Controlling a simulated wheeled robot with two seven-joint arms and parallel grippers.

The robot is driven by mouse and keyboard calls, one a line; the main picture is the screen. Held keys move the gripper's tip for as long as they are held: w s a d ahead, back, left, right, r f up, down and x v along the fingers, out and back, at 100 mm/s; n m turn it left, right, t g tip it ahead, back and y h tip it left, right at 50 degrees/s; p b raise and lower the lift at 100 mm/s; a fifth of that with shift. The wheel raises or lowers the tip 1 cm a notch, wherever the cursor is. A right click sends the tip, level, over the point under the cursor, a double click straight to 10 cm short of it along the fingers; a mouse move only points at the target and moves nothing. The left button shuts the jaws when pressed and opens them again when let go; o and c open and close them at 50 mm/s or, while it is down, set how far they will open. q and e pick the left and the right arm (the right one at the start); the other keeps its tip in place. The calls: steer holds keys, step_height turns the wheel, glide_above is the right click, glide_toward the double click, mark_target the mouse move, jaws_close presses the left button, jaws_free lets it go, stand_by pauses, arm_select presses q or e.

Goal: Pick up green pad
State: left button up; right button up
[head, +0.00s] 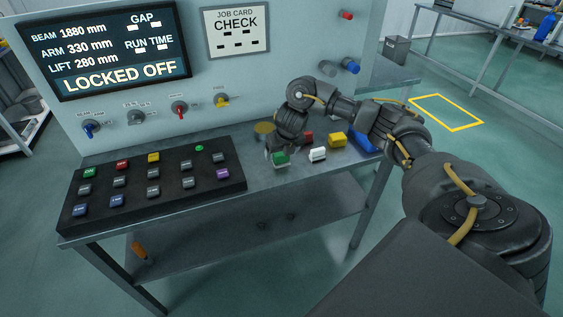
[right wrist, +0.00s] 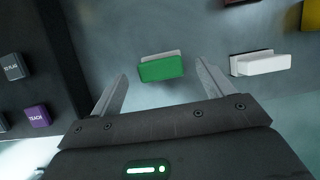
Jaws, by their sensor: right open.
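The green pad (head: 281,159) is a small block with a pale grip strip along one edge. It lies on the grey metal bench top, right of the black button panel. In the right wrist view the green pad (right wrist: 162,68) sits ahead of the fingers and between their lines. My right gripper (right wrist: 160,88) is open and empty, with a finger to each side of the pad and apart from it. In the head view my right gripper (head: 281,150) hangs over the pad and hides part of it. My left gripper is not in view.
A white pad (head: 317,155) lies just right of the green one. A red block (head: 307,138), a yellow block (head: 338,139) and a blue item (head: 364,142) are close by. The black button panel (head: 150,188) is to the left; an upright grey panel stands behind.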

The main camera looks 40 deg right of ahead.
mark_target(282, 154)
steer(key=x, duration=0.3)
steer(key=shift+d+f+b, duration=0.1)
steer(key=shift+f+b, duration=0.1)
steer(key=shift+b, duration=0.1)
steer(key=shift+r, duration=0.1)
steer(key=c, duration=1.1)
steer(key=shift+r, duration=0.1)
